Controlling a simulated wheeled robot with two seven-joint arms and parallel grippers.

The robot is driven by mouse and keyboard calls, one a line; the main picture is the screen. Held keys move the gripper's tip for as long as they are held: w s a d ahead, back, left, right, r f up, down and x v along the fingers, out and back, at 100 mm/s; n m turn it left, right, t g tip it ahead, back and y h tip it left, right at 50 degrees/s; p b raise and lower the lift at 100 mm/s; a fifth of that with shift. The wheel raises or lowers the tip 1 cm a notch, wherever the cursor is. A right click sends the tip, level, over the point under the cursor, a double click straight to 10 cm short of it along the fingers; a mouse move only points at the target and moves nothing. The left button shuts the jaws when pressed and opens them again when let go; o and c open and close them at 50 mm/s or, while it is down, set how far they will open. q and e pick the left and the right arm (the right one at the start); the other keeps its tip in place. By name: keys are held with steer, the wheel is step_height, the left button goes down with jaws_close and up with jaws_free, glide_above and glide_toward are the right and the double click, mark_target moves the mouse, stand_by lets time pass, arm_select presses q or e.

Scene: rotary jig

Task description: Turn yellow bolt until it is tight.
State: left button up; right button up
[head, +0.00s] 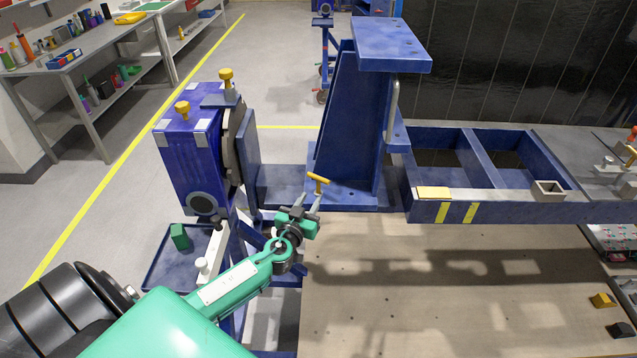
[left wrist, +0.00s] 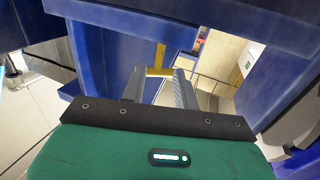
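The yellow bolt (head: 319,179) has a T-shaped handle and stands at the foot of the blue upright bracket in the head view. In the left wrist view the yellow bolt (left wrist: 157,62) shows just beyond the fingertips, roughly in line with the gap between them. My left gripper (head: 309,200) is just below the bolt in the head view. In the left wrist view its fingers (left wrist: 160,88) are apart, with nothing seen held between them. Whether a fingertip touches the bolt is unclear. My right gripper is in neither view.
The blue rotary unit (head: 188,160) with yellow knobs (head: 226,78) stands left of the gripper. The blue bracket (head: 348,125) rises close behind the bolt. A blue frame (head: 500,212) extends right. A blue tray (head: 165,272) holding a green block lies at lower left.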

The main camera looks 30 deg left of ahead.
mark_target(318, 188)
arm_select(q)
steer(key=p+x, duration=0.1)
steer(key=x, duration=0.6)
steer(key=shift+w+p, duration=0.3)
steer(key=shift+p, duration=0.05)
jaws_close()
